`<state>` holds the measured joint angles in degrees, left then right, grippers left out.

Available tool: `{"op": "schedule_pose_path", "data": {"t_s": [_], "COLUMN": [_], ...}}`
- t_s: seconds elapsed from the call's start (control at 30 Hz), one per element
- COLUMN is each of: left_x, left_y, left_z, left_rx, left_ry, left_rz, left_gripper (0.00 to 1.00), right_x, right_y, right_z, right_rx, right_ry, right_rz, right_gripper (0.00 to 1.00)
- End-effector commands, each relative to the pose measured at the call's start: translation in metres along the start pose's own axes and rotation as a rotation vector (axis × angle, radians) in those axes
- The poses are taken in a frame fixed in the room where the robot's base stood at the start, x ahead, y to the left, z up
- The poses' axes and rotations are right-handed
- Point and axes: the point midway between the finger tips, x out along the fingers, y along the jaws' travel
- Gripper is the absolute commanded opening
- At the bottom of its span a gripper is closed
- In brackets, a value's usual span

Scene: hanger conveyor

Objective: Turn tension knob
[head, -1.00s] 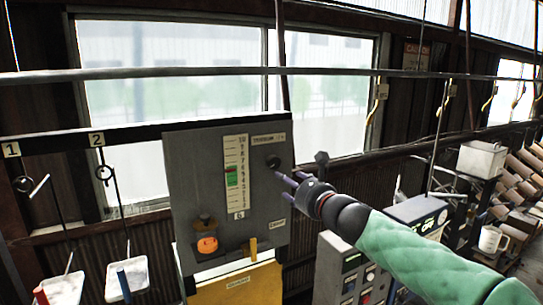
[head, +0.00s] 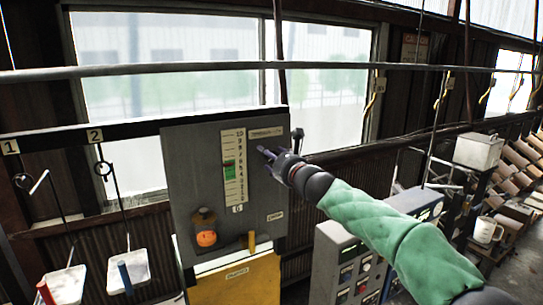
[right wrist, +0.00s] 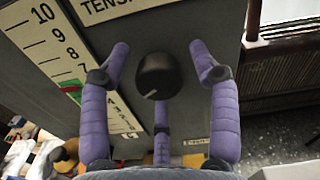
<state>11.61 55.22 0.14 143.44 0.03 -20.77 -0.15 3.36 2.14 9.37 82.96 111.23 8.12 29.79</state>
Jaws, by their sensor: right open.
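The tension knob (right wrist: 159,76) is a round black knob with a pale pointer line on the grey panel (head: 188,150). In the right wrist view it sits between the spread purple fingers of my right gripper (right wrist: 160,70), which is open. In the head view my right gripper (head: 268,156) is at the panel's upper right and hides the knob. Whether the fingers touch the knob, I cannot tell. The tension scale (head: 234,168) with a green band stands left of the knob; its numbers show in the right wrist view (right wrist: 45,50). My left gripper is not in view.
An orange knob (head: 206,238) and a small yellow part (head: 251,241) sit low on the panel, above a yellow box (head: 235,285). Hooks with white trays (head: 127,270) hang at left. A control box (head: 345,265) stands at right below my arm.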

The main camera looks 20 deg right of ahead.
Motion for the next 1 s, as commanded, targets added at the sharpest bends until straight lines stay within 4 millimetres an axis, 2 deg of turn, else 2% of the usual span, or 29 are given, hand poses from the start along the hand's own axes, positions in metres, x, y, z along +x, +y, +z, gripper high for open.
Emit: {"op": "schedule_pose_path", "data": {"t_s": [0.33, 0.53, 0.77, 1.0], "left_x": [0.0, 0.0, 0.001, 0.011], "left_y": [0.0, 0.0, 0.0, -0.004], "left_z": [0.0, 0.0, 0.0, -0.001], "left_rx": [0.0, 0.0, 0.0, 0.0], "left_ry": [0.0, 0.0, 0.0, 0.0], "left_rz": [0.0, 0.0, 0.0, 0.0], "left_gripper": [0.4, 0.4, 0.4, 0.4], "right_x": [0.003, 0.003, 0.003, 0.003], "right_y": [0.0, 0.0, 0.0, 0.001], "right_z": [0.0, 0.0, -0.001, -0.003], "right_rx": [0.0, 0.0, -0.016, -0.184], "right_ry": [0.0, 0.0, 0.001, 0.002], "right_rz": [0.0, 0.0, 0.0, 0.001], "right_gripper": [0.62, 0.06, 0.05, 0.05]}}
